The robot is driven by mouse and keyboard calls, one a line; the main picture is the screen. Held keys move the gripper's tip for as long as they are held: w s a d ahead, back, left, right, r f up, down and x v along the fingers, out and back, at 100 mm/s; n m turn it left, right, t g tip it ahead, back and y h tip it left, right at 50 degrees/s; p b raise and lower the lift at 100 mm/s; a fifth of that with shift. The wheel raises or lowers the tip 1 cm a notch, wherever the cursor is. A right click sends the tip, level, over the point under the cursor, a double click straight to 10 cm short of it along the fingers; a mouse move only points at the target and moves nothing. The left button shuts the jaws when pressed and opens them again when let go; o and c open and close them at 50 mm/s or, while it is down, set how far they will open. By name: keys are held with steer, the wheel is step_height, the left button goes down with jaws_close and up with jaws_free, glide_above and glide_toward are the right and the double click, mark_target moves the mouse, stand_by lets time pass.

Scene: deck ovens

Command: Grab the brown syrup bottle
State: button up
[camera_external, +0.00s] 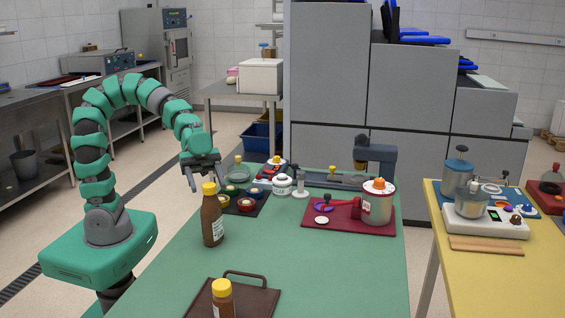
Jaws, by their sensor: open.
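A tall brown bottle (212,224) with a yellow cap and a pale label stands upright on the green table (330,265), near its left edge. A second brown bottle (222,303) with a yellow cap is at the bottom of the picture, by a dark brown tray (258,299); its lower part is cut off. I cannot tell from the labels which one is syrup. My gripper (205,180) is open, pointing down, with nothing seen between its fingers. In the picture it is just above the tall bottle's cap; the depth gap between them is unclear.
A dark mat (262,193) with small colourful bowls lies behind the tall bottle. A red board (345,230) with a steel canister (378,206) is to the right. A yellow table (475,275) stands further right. The green table's middle front is clear.

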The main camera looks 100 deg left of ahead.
mark_target(211, 193)
steer(key=shift+b+x, duration=0.35)
steer(key=shift+x, duration=2)
steer(key=shift+f, duration=0.1)
steer(key=shift+a, duration=0.1)
jaws_close()
